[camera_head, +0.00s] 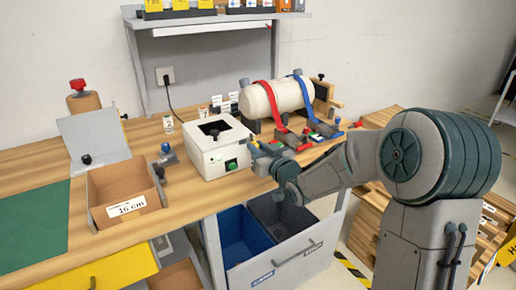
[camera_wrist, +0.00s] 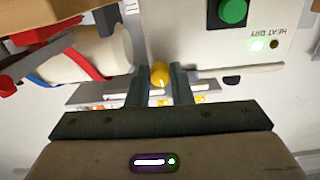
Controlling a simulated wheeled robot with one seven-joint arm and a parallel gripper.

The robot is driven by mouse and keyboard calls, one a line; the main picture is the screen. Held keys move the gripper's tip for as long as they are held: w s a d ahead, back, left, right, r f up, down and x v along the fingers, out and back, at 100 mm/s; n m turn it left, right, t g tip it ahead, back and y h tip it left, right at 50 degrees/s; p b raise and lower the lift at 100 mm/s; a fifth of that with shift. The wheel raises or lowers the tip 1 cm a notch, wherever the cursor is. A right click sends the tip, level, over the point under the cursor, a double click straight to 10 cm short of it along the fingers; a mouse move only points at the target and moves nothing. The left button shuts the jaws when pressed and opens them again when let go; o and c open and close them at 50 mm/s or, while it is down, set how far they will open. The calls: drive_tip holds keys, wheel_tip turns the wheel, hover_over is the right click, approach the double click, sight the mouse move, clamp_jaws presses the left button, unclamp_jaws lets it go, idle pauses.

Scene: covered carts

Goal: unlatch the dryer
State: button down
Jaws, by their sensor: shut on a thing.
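The dryer is a white box (camera_head: 209,162) with a dark opening in its top and a green button on its front. In the wrist view the dryer's face (camera_wrist: 175,40) shows the green button, a lit green lamp and the words "HEAT DRY". A yellow knob (camera_wrist: 160,73) sits on its side, between the fingers of my gripper (camera_wrist: 160,82). My gripper is shut on this knob. In the head view my gripper (camera_head: 256,146) is at the dryer's right side, and the arm hides the knob's details. I cannot tell whether the latch has turned.
A white cylinder (camera_head: 270,99) with red and blue straps lies behind and right of the dryer. A cardboard box (camera_head: 125,197) and a small blue-topped item (camera_head: 167,156) stand to the left. Blue and dark bins (camera_head: 240,238) are below the table's front edge.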

drive_tip(key=shift+f+m, duration=0.1)
drive_tip(key=shift+m, duration=0.6)
drive_tip(key=c, duration=1.3)
unclamp_jaws()
drive_tip(key=v, duration=1.4)
drive_tip(key=shift+w, duration=0.1)
